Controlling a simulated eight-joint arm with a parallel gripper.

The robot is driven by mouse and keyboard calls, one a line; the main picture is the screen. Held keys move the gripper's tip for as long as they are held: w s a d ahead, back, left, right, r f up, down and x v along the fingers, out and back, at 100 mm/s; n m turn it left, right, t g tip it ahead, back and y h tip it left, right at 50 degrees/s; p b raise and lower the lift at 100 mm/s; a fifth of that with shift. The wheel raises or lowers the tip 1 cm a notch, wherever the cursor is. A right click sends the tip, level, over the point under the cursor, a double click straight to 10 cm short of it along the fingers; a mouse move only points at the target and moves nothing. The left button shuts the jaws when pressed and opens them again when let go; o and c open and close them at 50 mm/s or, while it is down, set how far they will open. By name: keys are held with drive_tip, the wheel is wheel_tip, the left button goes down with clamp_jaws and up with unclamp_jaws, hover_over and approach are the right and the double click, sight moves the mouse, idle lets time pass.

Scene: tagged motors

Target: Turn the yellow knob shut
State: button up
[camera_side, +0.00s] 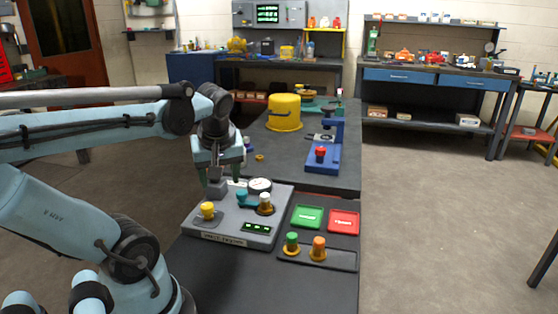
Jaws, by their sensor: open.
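The yellow knob (208,210) stands on the left front part of a grey panel box (230,235) on the near bench. A dark plate lies under the knob. My gripper (225,177) is open and points down above the back left part of the box, behind the knob and apart from it. I see nothing held between its fingers. A small grey block (215,187) on the box is near the fingertips; I cannot tell whether they touch.
Green (292,242) and orange (318,247) knobs stand front right, near green (307,216) and red (343,222) plates.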

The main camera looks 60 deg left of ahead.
sight(207, 206)
drive_tip(key=shift+s+a+f+n+g, duration=0.15)
drive_tip(key=shift+s+a+f+n, duration=0.25)
drive_tip(key=shift+a+f, duration=1)
drive_tip(key=shift+s+a+f+n+g, duration=0.35)
drive_tip(key=shift+a+f, duration=0.35)
drive_tip(key=shift+f, duration=1.45)
drive_tip(key=shift+s+a+f+n, duration=0.25)
drive_tip(key=shift+a+f+n, duration=0.2)
drive_tip(key=shift+a+f, duration=0.95)
drive_tip(key=shift+d+f, duration=0.35)
drive_tip(key=c, duration=1)
